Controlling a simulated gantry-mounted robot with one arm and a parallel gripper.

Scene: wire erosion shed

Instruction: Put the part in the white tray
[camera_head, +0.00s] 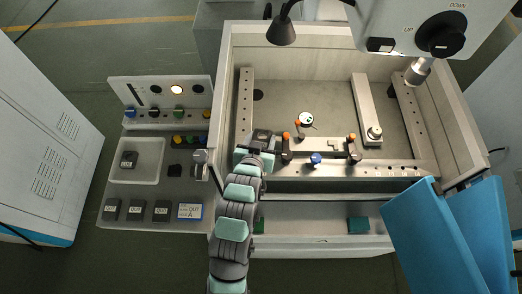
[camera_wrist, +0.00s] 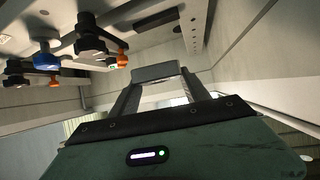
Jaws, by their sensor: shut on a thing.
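My gripper (camera_head: 262,138) is inside the machine tank at its left front, beside the clamps. In the wrist view my gripper (camera_wrist: 157,82) is shut on a grey block-shaped part (camera_wrist: 160,72), held across the fingertips. In the head view the held part is small and dark, hard to tell from the fingers. The white tray (camera_head: 149,174) lies on the grey bench left of the tank, away from my gripper. One dark block (camera_head: 128,159) sits in the tray's left half; the right half is bare.
Clamps with orange tips and a blue knob (camera_head: 315,159) stand along the tank's front rail. The tank wall (camera_head: 224,125) rises between my gripper and the bench. A silver cylinder (camera_head: 200,162) stands right of the tray. Several labelled dark blocks (camera_head: 136,209) line the bench front.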

